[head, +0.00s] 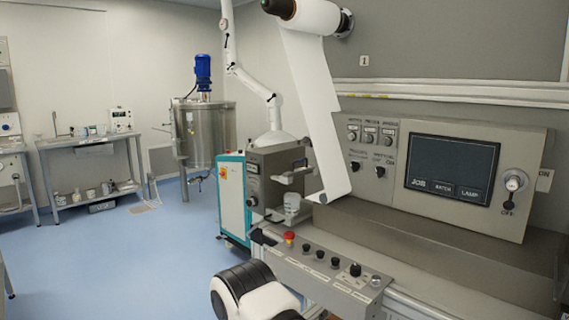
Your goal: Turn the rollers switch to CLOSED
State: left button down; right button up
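No label on the console clearly reads as rollers or CLOSED at this size. On the upright grey panel, two small black knobs sit under blurred labels, a left knob (355,166) and a right knob (380,171). A low front control box (318,274) carries a red button (289,237), several black knobs and a larger rotary switch (355,270) with a pale scale. The small labels there cannot be read. A white and black link of my own arm shows at the bottom, just left of this box. Neither gripper's fingers are in view.
A dark screen (451,169) and an ON/OFF switch (513,183) are at the right. A white web (312,100) hangs from a roll above the console. A small cup (291,204) stands behind the front box. Blue floor (120,255) is open at left.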

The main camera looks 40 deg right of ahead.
aim_at(354, 166)
jog(key=i+z, duration=0.15)
jog(key=i, duration=0.5)
jog(key=i+j+z, duration=0.1)
jog(key=i, duration=0.55)
jog(key=i+j+z, duration=0.15)
jog(key=i, duration=0.5)
jog(key=i+z, duration=0.3)
jog(key=z, duration=0.2)
jog(key=i+j+z, duration=0.1)
jog(key=i+z, duration=0.2)
jog(key=z, duration=0.15)
jog(key=i+j+z, duration=0.2)
jog(key=z, duration=0.3)
jog(key=i+j+z, duration=0.3)
jog(key=z, duration=0.2)
jog(key=i+j+z, duration=0.15)
jog(key=j+z, duration=0.8)
jog(key=i+l, duration=0.1)
